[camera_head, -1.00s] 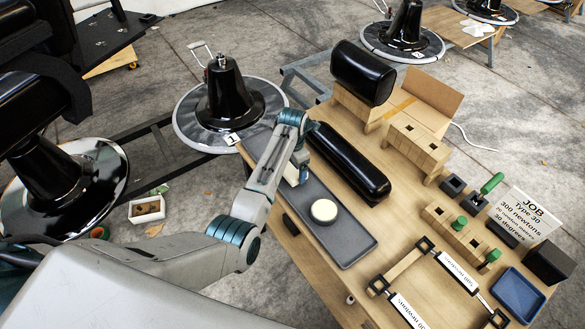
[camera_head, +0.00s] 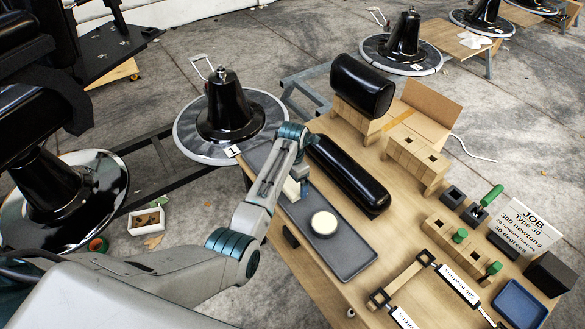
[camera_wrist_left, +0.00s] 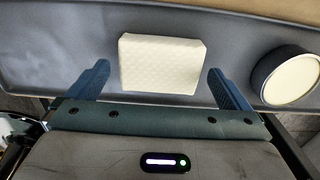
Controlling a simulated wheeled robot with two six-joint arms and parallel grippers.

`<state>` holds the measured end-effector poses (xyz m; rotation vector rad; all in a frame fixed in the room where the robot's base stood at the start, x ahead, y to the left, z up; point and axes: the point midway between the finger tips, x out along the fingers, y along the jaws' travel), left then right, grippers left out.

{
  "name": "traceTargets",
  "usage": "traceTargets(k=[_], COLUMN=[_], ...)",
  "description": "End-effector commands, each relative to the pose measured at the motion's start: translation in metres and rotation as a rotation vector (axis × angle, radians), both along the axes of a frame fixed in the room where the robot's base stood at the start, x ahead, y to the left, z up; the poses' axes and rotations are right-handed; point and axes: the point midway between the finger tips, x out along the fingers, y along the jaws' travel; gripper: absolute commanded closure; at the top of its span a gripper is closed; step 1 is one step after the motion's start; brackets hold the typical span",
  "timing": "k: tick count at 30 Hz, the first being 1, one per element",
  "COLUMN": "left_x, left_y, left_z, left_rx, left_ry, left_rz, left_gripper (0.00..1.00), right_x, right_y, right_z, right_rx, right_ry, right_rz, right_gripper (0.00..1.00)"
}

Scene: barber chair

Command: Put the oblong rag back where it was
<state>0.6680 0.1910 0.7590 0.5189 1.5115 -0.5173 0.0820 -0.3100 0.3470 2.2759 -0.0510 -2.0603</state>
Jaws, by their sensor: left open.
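The oblong rag is a cream, quilted, folded block (camera_wrist_left: 162,64) lying on the grey tray in the left wrist view. In the head view only part of the rag (camera_head: 291,189) shows beside my left forearm. My left gripper (camera_wrist_left: 158,74) is open, with one blue finger on each side of the rag and visible gaps between them. In the head view the gripper (camera_head: 302,178) is mostly hidden by its own wrist. The long grey tray (camera_head: 352,262) lies along the left edge of the wooden table. My right gripper is out of view.
A round tin with a cream top (camera_head: 324,223) stands on the tray, close to the rag. A long black cushion (camera_head: 347,175) lies right beside the tray. Wooden blocks (camera_head: 417,160), a job card (camera_head: 523,222) and a blue tray (camera_head: 520,304) occupy the right of the table.

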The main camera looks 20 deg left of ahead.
Motion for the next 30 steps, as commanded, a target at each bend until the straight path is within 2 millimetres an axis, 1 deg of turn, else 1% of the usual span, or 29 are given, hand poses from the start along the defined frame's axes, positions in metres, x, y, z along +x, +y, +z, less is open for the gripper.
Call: traceTargets(k=[9,12,15,18,21,30], left_x=[0.001,0.001,0.001,0.001,0.000,0.000], left_y=[0.000,0.000,0.000,0.000,0.000,0.000], left_z=[0.066,0.084,0.096,0.104,0.107,0.107], left_rx=[0.000,0.000,0.000,0.000,0.000,0.000], left_ry=[-0.005,-0.005,-0.002,-0.002,0.000,0.000], left_rz=[-0.001,0.000,-0.001,0.000,0.000,-0.001], left_gripper=[0.00,0.00,0.00,0.00,0.00,0.00], right_x=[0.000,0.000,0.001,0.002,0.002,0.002], right_y=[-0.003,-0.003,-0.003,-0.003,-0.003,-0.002], right_z=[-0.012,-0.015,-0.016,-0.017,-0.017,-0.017], right_rx=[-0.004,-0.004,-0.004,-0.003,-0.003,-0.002], right_ry=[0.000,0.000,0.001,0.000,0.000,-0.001], right_rz=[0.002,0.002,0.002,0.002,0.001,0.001], right_gripper=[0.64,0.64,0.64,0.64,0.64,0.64])
